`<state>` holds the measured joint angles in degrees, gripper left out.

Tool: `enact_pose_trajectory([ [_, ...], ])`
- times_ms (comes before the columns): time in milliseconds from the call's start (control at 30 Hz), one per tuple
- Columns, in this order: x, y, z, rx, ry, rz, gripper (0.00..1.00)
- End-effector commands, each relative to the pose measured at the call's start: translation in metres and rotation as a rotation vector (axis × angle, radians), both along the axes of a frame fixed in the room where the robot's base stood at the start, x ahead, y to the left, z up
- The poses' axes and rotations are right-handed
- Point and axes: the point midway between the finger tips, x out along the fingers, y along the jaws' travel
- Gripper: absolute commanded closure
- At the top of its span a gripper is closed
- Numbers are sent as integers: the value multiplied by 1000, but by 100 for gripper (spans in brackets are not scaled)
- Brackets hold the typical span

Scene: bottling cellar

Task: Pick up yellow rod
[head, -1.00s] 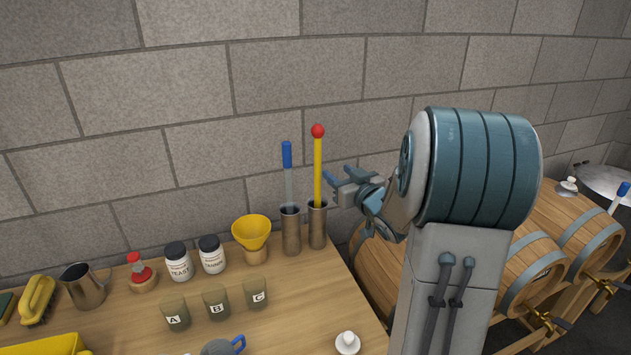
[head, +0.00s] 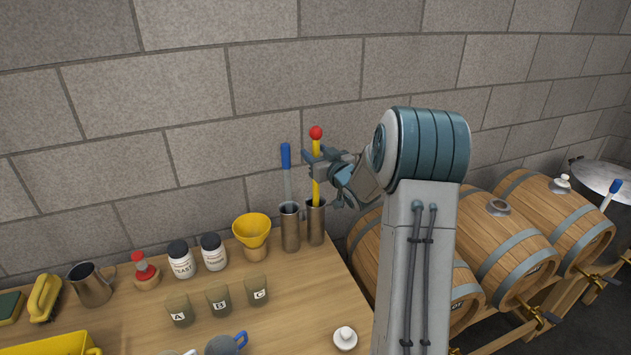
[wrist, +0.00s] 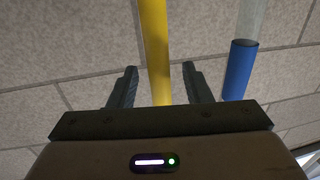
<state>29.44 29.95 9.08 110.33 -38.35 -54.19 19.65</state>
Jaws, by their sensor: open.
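The yellow rod (head: 316,187) with a red ball on top stands upright in the right metal cup (head: 315,226) at the back of the wooden bench. My gripper (head: 311,163) is at the rod's upper part, just below the red ball. In the wrist view the rod (wrist: 155,50) passes between the two open fingers of my gripper (wrist: 160,88), with gaps visible on both sides. The rod's lower end is hidden inside the cup.
A blue-handled rod (head: 286,157) stands in the left metal cup (head: 290,230), close by. A yellow funnel (head: 251,228), labelled jars and small cups stand left on the bench (head: 290,310). Barrels (head: 500,240) lie to the right. A stone wall (head: 240,90) is behind.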

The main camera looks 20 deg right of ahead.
Motion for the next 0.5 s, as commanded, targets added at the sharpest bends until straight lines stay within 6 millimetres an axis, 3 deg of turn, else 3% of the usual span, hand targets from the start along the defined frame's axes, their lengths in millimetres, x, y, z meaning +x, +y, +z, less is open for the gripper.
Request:
enact_pose_trajectory([
  [200,21,3,1,0,1,0,56],
  [467,22,3,0,-1,0,-1,56],
  [500,22,3,0,-1,0,-1,67],
])
